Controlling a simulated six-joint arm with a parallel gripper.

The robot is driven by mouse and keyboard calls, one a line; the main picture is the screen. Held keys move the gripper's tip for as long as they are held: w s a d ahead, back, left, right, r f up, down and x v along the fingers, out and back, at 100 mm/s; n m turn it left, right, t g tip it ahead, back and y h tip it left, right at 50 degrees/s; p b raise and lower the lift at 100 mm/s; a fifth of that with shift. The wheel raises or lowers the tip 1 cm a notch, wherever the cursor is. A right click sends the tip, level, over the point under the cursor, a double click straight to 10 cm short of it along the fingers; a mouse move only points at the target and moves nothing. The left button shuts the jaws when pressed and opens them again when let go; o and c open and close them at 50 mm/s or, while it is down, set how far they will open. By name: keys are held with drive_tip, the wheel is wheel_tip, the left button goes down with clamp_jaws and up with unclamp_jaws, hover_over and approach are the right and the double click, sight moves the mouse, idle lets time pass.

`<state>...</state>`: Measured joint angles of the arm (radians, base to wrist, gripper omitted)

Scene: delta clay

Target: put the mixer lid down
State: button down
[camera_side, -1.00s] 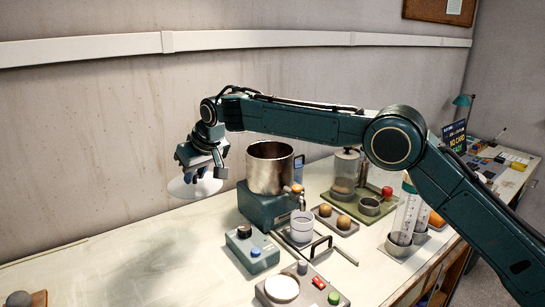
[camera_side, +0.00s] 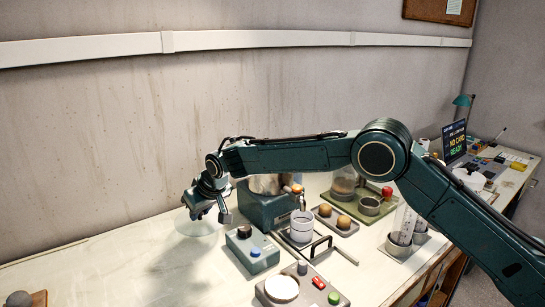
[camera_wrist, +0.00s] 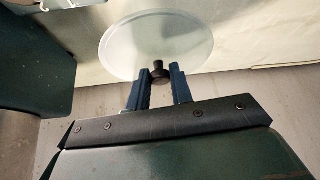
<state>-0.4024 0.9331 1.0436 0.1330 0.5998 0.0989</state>
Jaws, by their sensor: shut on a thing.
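The mixer lid is a clear round disc (camera_wrist: 157,38) with a dark knob (camera_wrist: 159,70) at its middle. My gripper (camera_wrist: 158,82) is shut on the knob, with one blue finger on each side of it. In the side view my gripper (camera_side: 204,210) is low over the left part of the table, and the lid (camera_side: 197,227) lies flat just under it. I cannot tell whether the lid touches the table. The mixer is a steel pot (camera_side: 265,184) on a teal base (camera_side: 268,209), right of my gripper; my arm hides the pot's top.
A white cup (camera_side: 302,226), a tray with brown balls (camera_side: 335,220) and clear tubes (camera_side: 401,228) stand further right.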

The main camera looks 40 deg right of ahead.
sight(204, 222)
drive_tip(key=shift+f, duration=2.5)
drive_tip(key=shift+f, duration=0.1)
drive_tip(key=c, duration=1.2)
unclamp_jaws()
drive_tip(key=shift+c, duration=0.2)
drive_tip(key=shift+v, duration=0.8)
drive_tip(key=v, duration=1)
drive_tip(key=shift+r, duration=0.3)
drive_tip(key=shift+s, duration=0.1)
